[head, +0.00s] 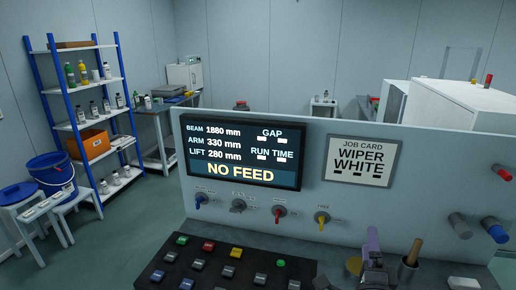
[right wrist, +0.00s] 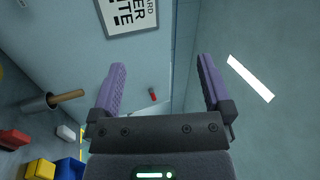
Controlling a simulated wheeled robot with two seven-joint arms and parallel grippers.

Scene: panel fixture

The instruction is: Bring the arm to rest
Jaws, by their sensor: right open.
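My right gripper (head: 373,248) is low in the head view, in front of the lower right part of the grey panel (head: 400,205). In the right wrist view its two purple fingers (right wrist: 162,65) stand wide apart with nothing between them. Beyond them are the pale panel face and the floor. The panel carries a dark display (head: 240,152) reading NO FEED and a job card (head: 361,161) reading WIPER WHITE. My left gripper does not show in either view.
A row of small knobs, including a red one (head: 278,213) and a yellow one (head: 321,220), sits under the display. A dark button console (head: 215,268) juts out below. A cup with a wooden handle (head: 413,252) stands beside my right gripper. Red and blue knobs (head: 495,231) protrude at right.

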